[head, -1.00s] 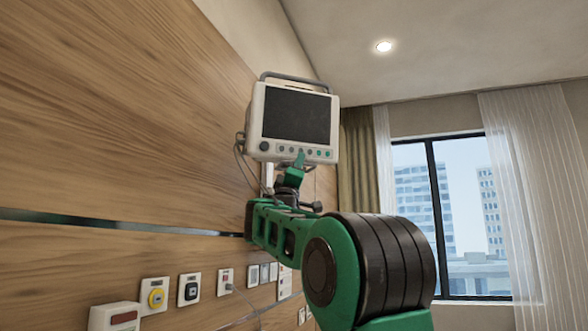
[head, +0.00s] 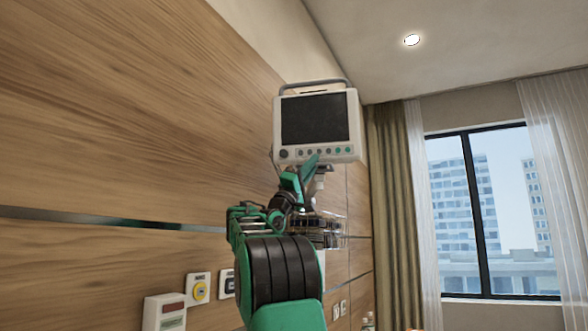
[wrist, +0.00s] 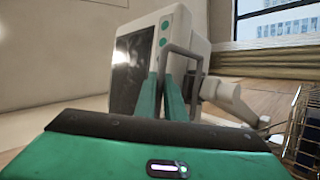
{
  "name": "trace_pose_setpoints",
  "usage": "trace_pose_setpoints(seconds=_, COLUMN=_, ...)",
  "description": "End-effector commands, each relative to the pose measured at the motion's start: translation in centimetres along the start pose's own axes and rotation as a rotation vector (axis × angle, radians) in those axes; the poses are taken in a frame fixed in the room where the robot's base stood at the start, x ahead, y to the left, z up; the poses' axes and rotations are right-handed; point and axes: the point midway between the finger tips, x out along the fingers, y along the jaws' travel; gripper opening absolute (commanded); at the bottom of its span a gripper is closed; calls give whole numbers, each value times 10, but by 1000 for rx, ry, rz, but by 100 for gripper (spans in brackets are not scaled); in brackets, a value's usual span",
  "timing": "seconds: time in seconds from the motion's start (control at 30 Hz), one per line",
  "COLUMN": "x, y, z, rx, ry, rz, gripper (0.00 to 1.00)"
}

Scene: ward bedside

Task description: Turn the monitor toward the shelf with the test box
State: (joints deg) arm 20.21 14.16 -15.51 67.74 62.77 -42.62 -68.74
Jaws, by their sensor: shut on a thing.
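The monitor (head: 290,154), a white unit with a dark screen, a row of buttons and a top carry handle, is mounted by the wood-panelled wall. Its screen faces roughly toward my head camera. My gripper (head: 312,168) is at its lower edge. In the wrist view, the monitor (wrist: 187,35) stands just beyond my gripper (wrist: 163,95). The green fingers are shut on a thin grey bar (wrist: 185,47) under the monitor. A pale jointed mount arm (wrist: 228,97) runs behind it. I cannot make out the shelf or the test box.
A wire basket (head: 328,240) hangs below the monitor, close behind my arm; it also shows at the right of the wrist view (wrist: 307,130). Wall sockets and a white box (head: 164,313) are lower left. A curtain (head: 393,200) and a window (head: 500,210) are at the right.

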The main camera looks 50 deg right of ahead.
Motion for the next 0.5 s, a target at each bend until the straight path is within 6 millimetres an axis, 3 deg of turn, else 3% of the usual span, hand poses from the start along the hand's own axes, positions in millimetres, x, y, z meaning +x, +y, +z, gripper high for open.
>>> trace_pose_setpoints(seconds=0.03, x=-2, y=-10, z=0, rx=-31, ry=-12, rz=-4, gripper=0)
trace_pose_setpoints(seconds=0.5, x=-1, y=-8, z=4, rx=-103, ry=-66, rz=25, gripper=0)
